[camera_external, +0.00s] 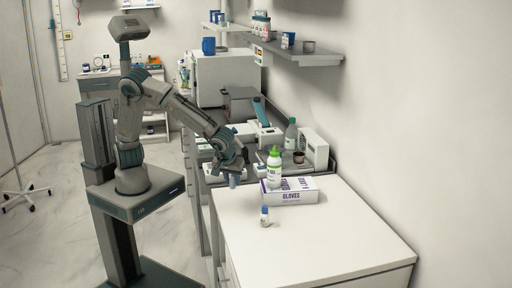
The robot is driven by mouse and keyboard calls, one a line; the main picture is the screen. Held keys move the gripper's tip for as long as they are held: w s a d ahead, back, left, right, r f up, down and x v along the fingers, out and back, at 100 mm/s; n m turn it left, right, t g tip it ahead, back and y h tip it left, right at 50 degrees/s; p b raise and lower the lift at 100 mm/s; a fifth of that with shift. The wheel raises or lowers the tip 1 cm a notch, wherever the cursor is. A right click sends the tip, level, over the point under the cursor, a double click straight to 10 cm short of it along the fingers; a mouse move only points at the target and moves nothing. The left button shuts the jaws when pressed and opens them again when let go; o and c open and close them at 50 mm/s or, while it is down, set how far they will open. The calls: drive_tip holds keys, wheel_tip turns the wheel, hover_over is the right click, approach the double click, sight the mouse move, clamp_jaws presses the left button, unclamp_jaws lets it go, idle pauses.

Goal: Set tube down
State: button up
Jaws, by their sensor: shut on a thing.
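My gripper (232,169) points down over the near end of the grey worktop, just left of the glove box. It is shut on a small blue-grey cylinder (233,181), which appears to be the tube. The tube hangs roughly upright below the fingers. Its detail is too small to make out, and I cannot tell whether its lower end touches a surface. The fingers are partly hidden by my wrist.
A glove box (290,196) lies on the white counter (330,240), with a green-capped bottle (274,168) at it. A small blue-capped bottle (264,217) stands in front. The counter's right and front are clear. A wall shelf (300,55) hangs above.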

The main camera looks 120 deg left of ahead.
drive_tip(key=shift+w+a+f, duration=0.2)
drive_tip(key=shift+a+f, duration=0.25)
drive_tip(key=shift+a, duration=0.3)
drive_tip(key=shift+a+f, duration=0.1)
drive_tip(key=shift+f, duration=0.15)
drive_tip(key=shift+f+p, duration=0.35)
drive_tip(key=shift+f, duration=1.45)
drive_tip(key=shift+f, duration=0.25)
drive_tip(key=o, duration=1)
drive_tip(key=shift+r, duration=0.1)
drive_tip(key=shift+c, duration=0.2)
drive_tip(key=shift+r, duration=0.1)
